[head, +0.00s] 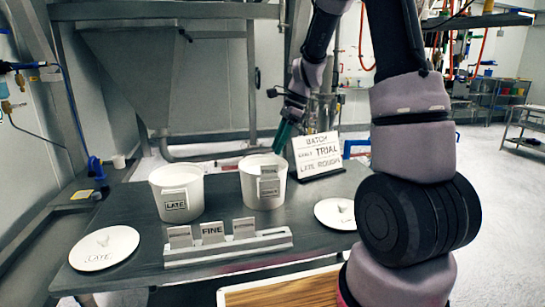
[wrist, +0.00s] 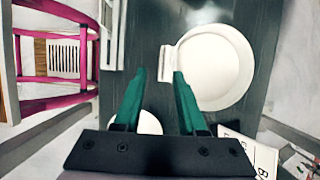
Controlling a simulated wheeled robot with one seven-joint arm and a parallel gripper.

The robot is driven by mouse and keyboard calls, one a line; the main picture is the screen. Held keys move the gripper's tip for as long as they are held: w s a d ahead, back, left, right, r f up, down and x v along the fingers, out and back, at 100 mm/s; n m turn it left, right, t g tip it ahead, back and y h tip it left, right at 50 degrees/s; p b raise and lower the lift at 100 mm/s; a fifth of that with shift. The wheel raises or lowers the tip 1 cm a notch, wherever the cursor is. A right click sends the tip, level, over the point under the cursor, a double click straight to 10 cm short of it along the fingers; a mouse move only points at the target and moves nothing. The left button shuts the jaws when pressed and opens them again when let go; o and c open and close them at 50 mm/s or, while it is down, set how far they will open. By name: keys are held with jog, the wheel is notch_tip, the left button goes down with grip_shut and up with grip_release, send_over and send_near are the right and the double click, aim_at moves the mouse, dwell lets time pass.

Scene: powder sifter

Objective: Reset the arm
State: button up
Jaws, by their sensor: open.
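My gripper (head: 283,137) is open and empty, with green fingers, above the table behind the right white bin. The wrist view shows the two fingers apart (wrist: 160,73). The right bin (head: 252,190) is lidless and has a grey card and a small label at its front; it also shows in the wrist view (wrist: 243,65), right of the fingers. The left bin (head: 165,205) is lidless and labelled LATE. A grey rack (head: 270,243) at the table's front holds several cards, one reading FINE. My arm rises at the right of the head view.
A white sign (head: 318,155) headed BATCH stands behind the right bin. A lid marked LATE (head: 104,247) lies front left. Another lid (head: 335,213) lies at right, partly hidden by my arm. A large grey hopper (head: 215,80) stands behind the table. A wooden board (head: 285,293) is at the bottom.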

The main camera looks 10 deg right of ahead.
jog(key=s+d+r+n+t+h, duration=0.2)
jog(key=s+r+n+t, duration=0.5)
jog(key=s+r+n, duration=0.7)
jog(key=s+d+r, duration=0.1)
jog(key=s+r, duration=0.3)
jog(key=s, duration=0.4)
jog(key=shift+s+r, duration=0.2)
